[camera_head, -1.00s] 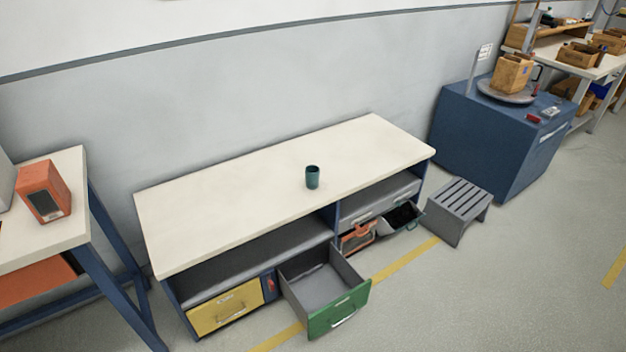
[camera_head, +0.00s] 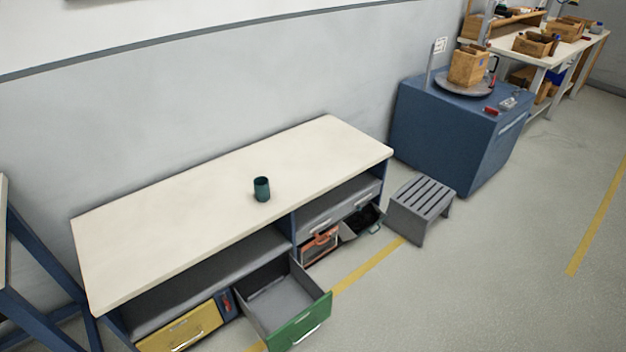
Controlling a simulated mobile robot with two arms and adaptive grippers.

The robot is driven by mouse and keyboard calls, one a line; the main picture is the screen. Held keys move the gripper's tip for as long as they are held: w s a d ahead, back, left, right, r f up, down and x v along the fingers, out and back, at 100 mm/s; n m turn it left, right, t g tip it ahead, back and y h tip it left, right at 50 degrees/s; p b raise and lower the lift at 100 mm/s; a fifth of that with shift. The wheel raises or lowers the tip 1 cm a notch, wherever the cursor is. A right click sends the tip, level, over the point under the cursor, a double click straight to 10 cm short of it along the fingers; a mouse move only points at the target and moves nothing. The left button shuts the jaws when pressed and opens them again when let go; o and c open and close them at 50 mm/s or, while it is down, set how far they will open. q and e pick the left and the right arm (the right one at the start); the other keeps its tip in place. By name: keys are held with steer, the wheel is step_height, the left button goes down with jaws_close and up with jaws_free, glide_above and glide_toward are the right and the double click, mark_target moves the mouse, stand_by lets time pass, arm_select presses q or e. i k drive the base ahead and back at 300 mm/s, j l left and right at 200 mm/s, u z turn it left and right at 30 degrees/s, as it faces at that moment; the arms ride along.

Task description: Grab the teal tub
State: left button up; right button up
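The teal tub (camera_head: 262,189) is a small dark teal cup-shaped container. Neither of my grippers shows in the head view.
An open drawer with a green front (camera_head: 300,322) juts out below the bench, beside a shut yellow drawer (camera_head: 180,330). A grey slatted step stool (camera_head: 422,200) stands at the bench's right end. A blue cabinet (camera_head: 445,135) is behind it. Open floor lies at the right.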

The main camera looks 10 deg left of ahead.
mark_target(262, 190)
steer(key=i+l+z, duration=0.5)
steer(key=z, duration=0.3)
steer(key=i+z, duration=0.45)
steer(key=i+u, duration=0.15)
steer(key=i, duration=0.3)
steer(key=i+l+u, duration=0.2)
steer(key=i, duration=0.2)
